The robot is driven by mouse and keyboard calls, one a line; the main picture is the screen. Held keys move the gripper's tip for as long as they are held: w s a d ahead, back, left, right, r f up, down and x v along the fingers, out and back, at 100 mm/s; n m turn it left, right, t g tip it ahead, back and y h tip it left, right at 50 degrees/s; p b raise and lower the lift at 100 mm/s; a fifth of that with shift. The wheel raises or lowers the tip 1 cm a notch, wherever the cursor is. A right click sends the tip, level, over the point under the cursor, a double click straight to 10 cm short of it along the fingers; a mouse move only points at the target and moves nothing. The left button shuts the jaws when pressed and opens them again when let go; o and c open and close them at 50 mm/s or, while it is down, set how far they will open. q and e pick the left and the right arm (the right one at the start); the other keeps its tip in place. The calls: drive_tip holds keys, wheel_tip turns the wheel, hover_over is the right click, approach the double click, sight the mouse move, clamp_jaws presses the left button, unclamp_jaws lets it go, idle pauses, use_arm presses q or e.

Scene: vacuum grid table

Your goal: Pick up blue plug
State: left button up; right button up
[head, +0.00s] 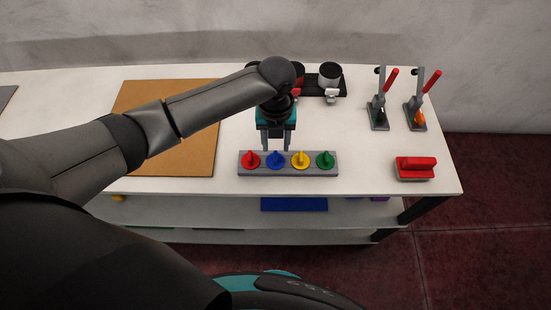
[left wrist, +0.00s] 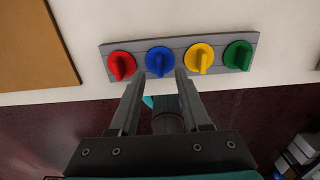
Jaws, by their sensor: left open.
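The blue plug (head: 276,159) sits in a grey holder strip (head: 288,173) on the white table, second from the left, between a red plug (head: 251,159) and a yellow plug (head: 301,159). A green plug (head: 325,159) is at the right end. My left gripper (head: 275,148) is just above and behind the blue plug in the head view. In the left wrist view, the blue plug (left wrist: 159,61) lies ahead between the two open fingers (left wrist: 158,73), with nothing held. My right gripper is not in view.
A brown board (head: 165,150) lies left of the holder. Two red-handled clamps (head: 378,112) and a red block (head: 416,165) stand on the right. A black tray with cups (head: 328,80) is at the back, partly behind my arm. The table's front edge is close to the holder.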

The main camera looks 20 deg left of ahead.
sight(275, 155)
use_arm(q)
wheel_tip(275, 155, down, 4)
drive_tip(key=shift+s+r, duration=0.1)
drive_tip(key=shift+s, duration=0.05)
clamp_jaws()
idle(0.3)
